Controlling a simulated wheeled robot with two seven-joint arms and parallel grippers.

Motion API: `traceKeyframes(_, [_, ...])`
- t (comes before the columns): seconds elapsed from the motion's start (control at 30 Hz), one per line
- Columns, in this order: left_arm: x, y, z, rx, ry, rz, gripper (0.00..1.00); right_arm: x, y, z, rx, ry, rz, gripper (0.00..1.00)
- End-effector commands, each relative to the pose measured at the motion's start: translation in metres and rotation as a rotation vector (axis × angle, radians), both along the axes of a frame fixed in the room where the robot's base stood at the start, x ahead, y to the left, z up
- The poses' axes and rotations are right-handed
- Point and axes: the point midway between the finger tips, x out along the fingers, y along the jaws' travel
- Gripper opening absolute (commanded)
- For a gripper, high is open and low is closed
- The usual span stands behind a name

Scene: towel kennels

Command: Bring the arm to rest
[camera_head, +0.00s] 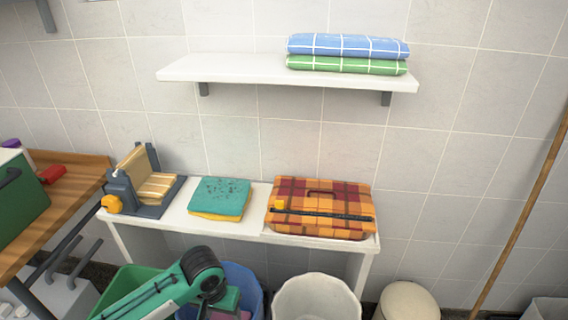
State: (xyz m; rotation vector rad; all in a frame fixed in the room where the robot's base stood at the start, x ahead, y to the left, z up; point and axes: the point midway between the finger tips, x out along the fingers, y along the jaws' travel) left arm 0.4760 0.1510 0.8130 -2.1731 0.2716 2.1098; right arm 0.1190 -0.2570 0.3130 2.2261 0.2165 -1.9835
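A teal arm link with a black joint, which looks like my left arm, comes in from the bottom left edge. It is in front of the bins, below the white bench. Its gripper is outside the picture. My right arm and its gripper are not in view. A folded blue checked towel (348,46) lies on a folded green checked towel (345,65) at the right end of the white wall shelf (225,68).
The white bench (172,225) holds a grey clamp-like device (147,185), a teal-and-yellow sponge-like block (219,197) and a plaid case (320,208). Green (128,283), blue (246,281) and white (316,297) bins stand below. A wooden pole (522,217) leans right.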

Motion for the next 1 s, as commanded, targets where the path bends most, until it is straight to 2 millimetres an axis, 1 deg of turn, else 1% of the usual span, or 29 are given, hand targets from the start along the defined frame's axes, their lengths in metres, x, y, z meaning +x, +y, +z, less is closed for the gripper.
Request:
traceKeyframes(0.13, [-0.013,-0.013,-0.004,-0.039,-0.018,-0.033,0.61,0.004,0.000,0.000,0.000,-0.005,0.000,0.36])
traceKeyframes(0.27, [-0.025,-0.023,-0.006,-0.080,-0.042,-0.061,0.61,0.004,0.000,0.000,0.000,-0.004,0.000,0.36])
traceKeyframes(0.43, [-0.049,-0.037,-0.009,-0.145,-0.092,-0.093,0.61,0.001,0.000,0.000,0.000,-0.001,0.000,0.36])
traceKeyframes(0.57, [-0.068,-0.040,-0.009,-0.187,-0.146,-0.101,0.61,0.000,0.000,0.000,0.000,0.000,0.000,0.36])
traceKeyframes(0.67, [-0.083,-0.036,-0.009,-0.201,-0.184,-0.094,0.61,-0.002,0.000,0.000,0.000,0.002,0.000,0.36])
traceKeyframes(0.77, [-0.098,-0.026,-0.009,-0.198,-0.221,-0.078,0.61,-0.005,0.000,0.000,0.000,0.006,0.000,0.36])
traceKeyframes(0.87, [-0.115,-0.011,-0.010,-0.180,-0.250,-0.055,0.61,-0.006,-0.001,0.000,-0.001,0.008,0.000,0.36])
traceKeyframes(1.0, [-0.138,0.014,-0.011,-0.131,-0.276,-0.022,0.61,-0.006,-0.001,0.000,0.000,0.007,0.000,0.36])
